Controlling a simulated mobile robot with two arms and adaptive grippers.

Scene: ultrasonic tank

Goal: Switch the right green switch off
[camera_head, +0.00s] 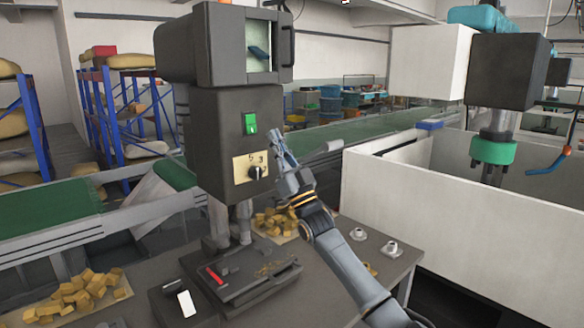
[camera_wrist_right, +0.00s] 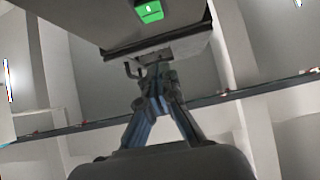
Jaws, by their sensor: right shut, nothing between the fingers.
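A green switch (camera_head: 250,123) with a small pale mark sits on the front of the grey machine (camera_head: 222,108), above a black knob (camera_head: 257,173) on a beige plate. It is the only green switch I can make out. It also shows at the top of the right wrist view (camera_wrist_right: 150,12). My right gripper (camera_head: 277,137) is shut and empty, fingers pointing up, to the right of the switch in the head view. In the right wrist view its fingertips (camera_wrist_right: 157,78) are together, below the switch in the picture. I see no contact. My left gripper is not in view.
The machine stands on a dark table (camera_head: 335,252) with yellow-brown blocks (camera_head: 80,293), a red-handled dark plate (camera_head: 240,275) and small metal parts. A white-walled enclosure (camera_head: 440,215) stands at the right. A green conveyor (camera_head: 375,125) runs behind.

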